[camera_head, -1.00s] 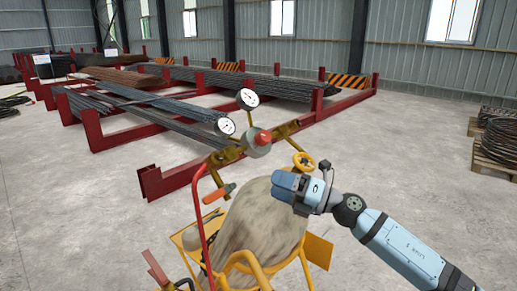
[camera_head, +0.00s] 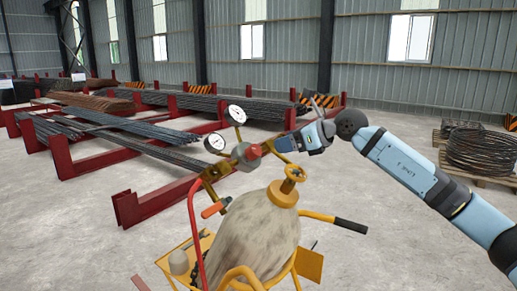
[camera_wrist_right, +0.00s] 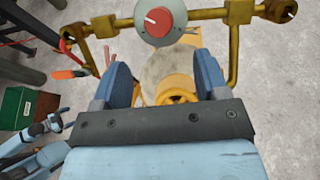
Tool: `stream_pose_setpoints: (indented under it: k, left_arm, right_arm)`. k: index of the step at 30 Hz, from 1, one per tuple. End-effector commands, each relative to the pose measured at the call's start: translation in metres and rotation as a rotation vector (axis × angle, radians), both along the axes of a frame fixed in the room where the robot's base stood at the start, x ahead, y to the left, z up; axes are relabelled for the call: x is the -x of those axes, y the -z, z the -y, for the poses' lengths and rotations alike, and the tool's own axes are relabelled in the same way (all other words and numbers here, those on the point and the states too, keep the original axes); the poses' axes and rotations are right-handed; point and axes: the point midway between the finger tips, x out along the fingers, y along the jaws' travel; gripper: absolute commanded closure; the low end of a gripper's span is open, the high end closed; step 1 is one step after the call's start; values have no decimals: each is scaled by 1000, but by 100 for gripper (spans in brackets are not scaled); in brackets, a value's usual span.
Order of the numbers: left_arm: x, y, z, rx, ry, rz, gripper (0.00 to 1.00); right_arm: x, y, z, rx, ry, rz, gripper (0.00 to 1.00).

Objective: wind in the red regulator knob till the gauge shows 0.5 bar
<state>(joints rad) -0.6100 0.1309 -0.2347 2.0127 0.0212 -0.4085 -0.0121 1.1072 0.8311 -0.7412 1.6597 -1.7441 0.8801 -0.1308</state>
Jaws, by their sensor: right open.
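The red regulator knob (camera_head: 254,151) sits on a round grey body on the brass manifold above the sack-coloured cylinder. It also shows at the top of the right wrist view (camera_wrist_right: 158,22), with a white mark on its face. Two white-faced gauges, an upper one (camera_head: 236,114) and a lower one (camera_head: 215,142), stand left of the knob; their readings are too small to tell. My right gripper (camera_head: 279,146) is just right of the knob, open and empty. In the right wrist view its fingers (camera_wrist_right: 163,75) are spread, short of the knob. Blue arm parts at lower left there may be my left arm.
A yellow handwheel valve (camera_head: 293,173) tops the tan cylinder (camera_head: 258,232), below my right gripper. A yellow trolley with a black handle grip (camera_head: 350,226) holds it. A red hose (camera_head: 194,230) hangs at left.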

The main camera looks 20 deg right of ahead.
Motion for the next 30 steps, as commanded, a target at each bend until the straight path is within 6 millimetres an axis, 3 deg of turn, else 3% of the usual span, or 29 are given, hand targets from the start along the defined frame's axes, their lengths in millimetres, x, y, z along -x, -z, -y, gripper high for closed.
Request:
stream_pose_setpoints:
  k: [6, 12, 26, 27, 30]
  left_arm:
    - [0, -8, -1, -5, 3, 11, 4]
    - [2, -9, -2, -11, 6, 10, 4]
    - [4, -6, -3, -17, 9, 4, 4]
    - [4, -6, -3, -17, 9, 4, 4]
    - [4, -7, -3, -17, 9, 6, 4]
  right_arm:
    - [-33, 17, -32, -4, -2, -2, 33]
    - [-56, 30, -51, -3, -1, 0, 33]
    - [-66, 37, -61, -2, -1, 0, 33]
    - [-66, 37, -60, -2, -1, 0, 35]
    - [-66, 37, -60, -2, -1, 0, 58]
